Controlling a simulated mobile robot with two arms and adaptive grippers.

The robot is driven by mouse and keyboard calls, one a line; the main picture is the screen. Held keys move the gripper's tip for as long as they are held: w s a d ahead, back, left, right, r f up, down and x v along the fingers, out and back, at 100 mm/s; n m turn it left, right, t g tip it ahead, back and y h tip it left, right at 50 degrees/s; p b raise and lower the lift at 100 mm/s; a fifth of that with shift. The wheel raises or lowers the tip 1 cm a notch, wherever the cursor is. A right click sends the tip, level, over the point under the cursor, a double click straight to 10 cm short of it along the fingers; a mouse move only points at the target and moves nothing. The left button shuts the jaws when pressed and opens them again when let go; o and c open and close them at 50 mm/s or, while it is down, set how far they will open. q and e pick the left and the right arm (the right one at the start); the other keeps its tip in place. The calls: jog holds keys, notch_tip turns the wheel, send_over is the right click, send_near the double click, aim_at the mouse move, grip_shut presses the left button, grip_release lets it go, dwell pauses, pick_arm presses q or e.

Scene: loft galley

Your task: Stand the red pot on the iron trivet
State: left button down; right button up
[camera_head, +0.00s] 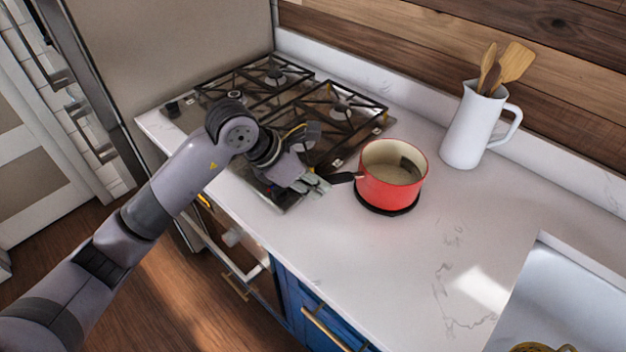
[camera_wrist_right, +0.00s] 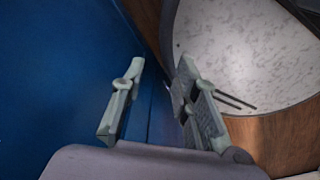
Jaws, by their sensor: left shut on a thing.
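The red pot (camera_head: 388,186), cream inside, is upright over the dark iron trivet (camera_head: 386,211) on the white counter. Only the trivet's front edge shows below the pot; I cannot tell whether the pot rests fully on it or hovers just above. The pot's black handle (camera_head: 346,177) points left. My left gripper (camera_head: 322,184) is shut on the handle's end. My right gripper (camera_wrist_right: 160,66) is open and empty in the right wrist view, in front of a blue surface, away from the pot.
The gas hob (camera_head: 300,100) with black grates lies behind my left arm. A white jug (camera_head: 470,125) with wooden utensils stands behind and right of the pot. A white sink (camera_head: 570,290) is at the lower right. The counter between pot and sink is clear.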

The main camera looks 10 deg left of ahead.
pick_arm(q)
jog(key=c, duration=1.4)
grip_release()
jog(key=shift+o, duration=0.2)
jog(key=shift+f, duration=0.1)
